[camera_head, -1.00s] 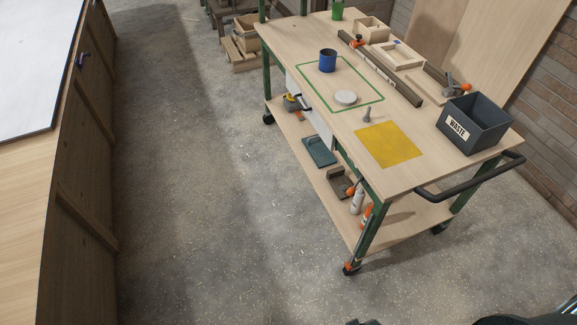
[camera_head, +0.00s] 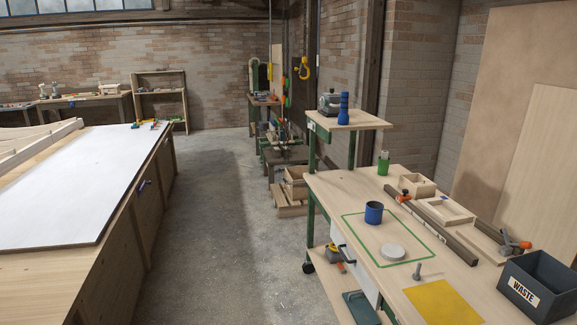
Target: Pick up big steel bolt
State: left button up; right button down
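The big steel bolt (camera_head: 418,271) stands upright on its head on the wooden trolley top, a small grey piece between the white round disc (camera_head: 392,252) and the yellow square (camera_head: 443,302). It stands just outside the green outlined rectangle (camera_head: 346,217). Nothing covers it. Neither of my grippers shows in the head view.
The blue cup (camera_head: 374,212) stands inside the green outline. The black WASTE bin (camera_head: 541,286) is at the right. Clamps, a long bar (camera_head: 446,231) and wooden trays (camera_head: 443,210) line the far side. A large workbench (camera_head: 70,190) is left; the concrete aisle (camera_head: 225,240) between is clear.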

aim_at(417, 276)
jog(key=i+l, duration=0.1)
jog(key=l, duration=0.95)
jog(key=i+l, duration=0.15)
jog(key=l, duration=0.35)
jog(key=i+l, duration=0.1)
jog(key=l, duration=0.4)
jog(key=i+l, duration=0.1)
jog(key=l, duration=0.95)
jog(key=i+l+z, duration=0.1)
jog(key=l, duration=0.4)
jog(key=i, duration=0.05)
